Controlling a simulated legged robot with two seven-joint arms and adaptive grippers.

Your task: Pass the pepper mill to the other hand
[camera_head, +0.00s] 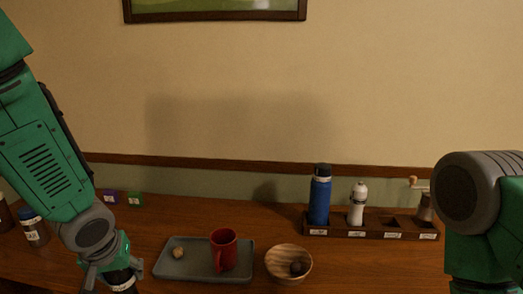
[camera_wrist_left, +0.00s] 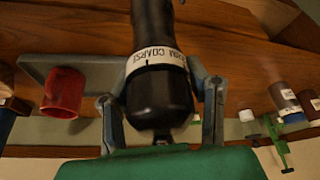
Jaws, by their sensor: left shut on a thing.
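The pepper mill (camera_wrist_left: 160,88) is black with a white band lettered "COARSE". My left gripper (camera_wrist_left: 160,105) is shut on it, with one finger on each side, in the left wrist view. In the head view my left gripper (camera_head: 108,272) is at the lower left, and the dark mill (camera_head: 122,279) shows only in part below it. The mill's far end runs out of the top of the wrist view. My right arm shows at the right edge of the head view, but its gripper is out of view.
A grey tray (camera_head: 190,273) holds a red mug (camera_head: 223,252) and a small brown lump (camera_head: 178,253). A wooden bowl (camera_head: 288,276) stands right of it. A rack (camera_head: 345,233) at the back right holds a blue bottle (camera_head: 320,200), a white bottle (camera_head: 357,205) and a grinder (camera_head: 424,209).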

